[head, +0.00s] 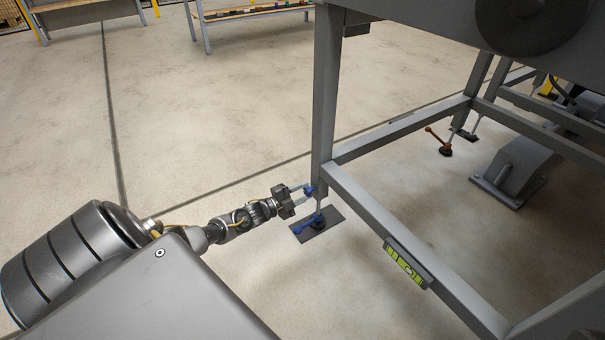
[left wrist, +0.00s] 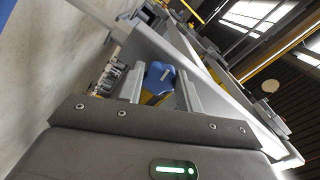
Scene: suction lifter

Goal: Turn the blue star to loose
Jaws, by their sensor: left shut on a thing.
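The blue star (head: 309,191) is a small knob on the near leg of the grey frame, just above the foot. My left gripper (head: 304,194) reaches it from the left, with its two fingers around it. In the left wrist view the blue star (left wrist: 159,77) sits between the two fingers (left wrist: 160,92), and the gripper is shut on it. The fingers hide part of its sides. My right gripper is not in view.
The grey frame (head: 380,215) has low beams running right and back from this leg. A spirit level (head: 408,264) is on the near beam. An orange lever (head: 437,139) is at a farther foot. Open floor (head: 210,110) lies left of the leg.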

